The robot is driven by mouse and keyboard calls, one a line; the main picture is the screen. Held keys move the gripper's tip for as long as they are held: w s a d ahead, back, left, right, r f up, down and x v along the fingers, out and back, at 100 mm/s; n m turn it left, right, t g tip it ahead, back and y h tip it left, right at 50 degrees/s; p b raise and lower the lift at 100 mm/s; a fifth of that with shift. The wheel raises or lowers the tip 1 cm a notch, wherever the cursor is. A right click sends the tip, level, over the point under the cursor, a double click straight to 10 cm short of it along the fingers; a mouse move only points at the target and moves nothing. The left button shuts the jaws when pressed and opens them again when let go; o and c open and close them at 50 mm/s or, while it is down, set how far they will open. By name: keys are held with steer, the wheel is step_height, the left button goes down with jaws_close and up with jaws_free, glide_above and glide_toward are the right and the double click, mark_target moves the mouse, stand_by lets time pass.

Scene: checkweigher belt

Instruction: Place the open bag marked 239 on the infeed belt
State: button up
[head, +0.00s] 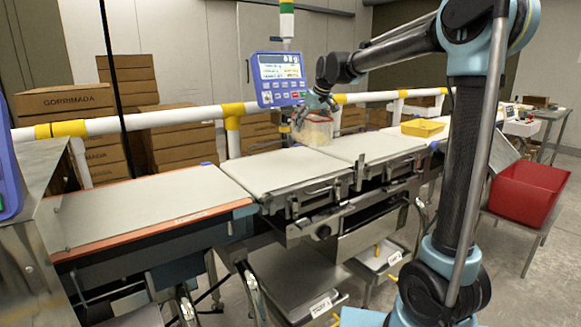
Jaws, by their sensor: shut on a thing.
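My gripper (317,106) points down near the far side of the conveyor line, just right of the blue display. It is shut on the top of a clear bag (313,131) with pale contents. The bag hangs upright at the far edge of the middle belt section; I cannot tell whether its base touches anything. No number on it is readable. The belt line has a left section with an orange edge (140,208), a middle section (280,170) and a right section (372,146). All three surfaces look bare. No infeed label is readable.
A blue display (279,78) stands behind the middle belt. A white and yellow rail (180,117) runs behind the line, with stacked cartons (182,137) beyond. A yellow tray (422,128) sits at the right end. A red bin (523,192) stands at the right.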

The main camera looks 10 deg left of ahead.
mark_target(311, 128)
steer(key=s+a+r+n, duration=0.1)
steer(key=s+a, duration=0.5)
steer(key=shift+s+f, duration=0.2)
steer(key=shift+f, duration=2.25)
steer(key=shift+s+f, duration=0.15)
steer(key=shift+f, duration=2.25)
steer(key=shift+f, duration=0.1)
steer(key=o, duration=1.5)
steer(key=shift+o, duration=0.2)
steer(key=v, duration=1.2)
steer(key=shift+w, duration=0.25)
